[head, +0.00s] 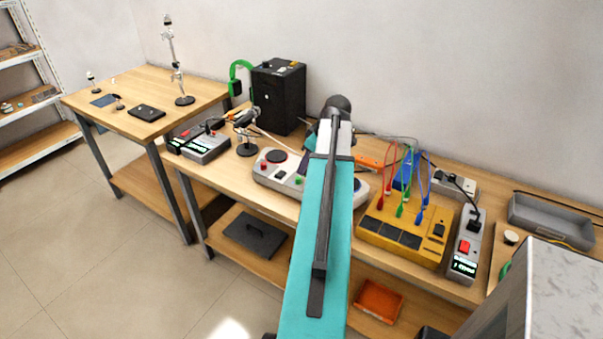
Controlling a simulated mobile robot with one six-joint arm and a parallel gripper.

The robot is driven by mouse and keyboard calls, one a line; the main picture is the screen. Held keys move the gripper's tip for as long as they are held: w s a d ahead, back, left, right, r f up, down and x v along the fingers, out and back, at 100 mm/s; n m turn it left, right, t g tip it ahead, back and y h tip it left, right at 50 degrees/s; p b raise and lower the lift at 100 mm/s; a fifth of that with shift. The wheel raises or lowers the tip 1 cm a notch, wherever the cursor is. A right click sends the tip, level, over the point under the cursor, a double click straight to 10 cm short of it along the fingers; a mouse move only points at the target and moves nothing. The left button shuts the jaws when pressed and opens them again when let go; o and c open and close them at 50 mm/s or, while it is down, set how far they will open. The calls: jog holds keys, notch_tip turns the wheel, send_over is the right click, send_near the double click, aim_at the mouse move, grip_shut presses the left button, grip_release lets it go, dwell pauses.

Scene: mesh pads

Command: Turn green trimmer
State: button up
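I cannot single out a green trimmer with certainty. One small green part (505,268) shows at the right, partly hidden by a grey block. A small green knob or button (298,181) sits on the pale grey console (265,174) left of my arm. My teal arm reaches up the middle of the view and covers part of the console. Its far end is a dark rounded joint near the wall. My gripper's fingers are hidden, so I cannot see what they are near or touching.
A yellow box (399,246) with coloured leads and a grey meter (466,255) stand right of my arm on the wooden bench (225,185). A black cabinet (279,98) stands behind. A grey tray (548,220) lies far right. Floor at left is clear.

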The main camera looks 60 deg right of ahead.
aim_at(299, 178)
jog(key=shift+p+x, duration=0.75)
jog(key=shift+x, duration=2.8)
grip_shut()
jog(key=shift+d, duration=0.25)
jog(key=shift+a, duration=0.15)
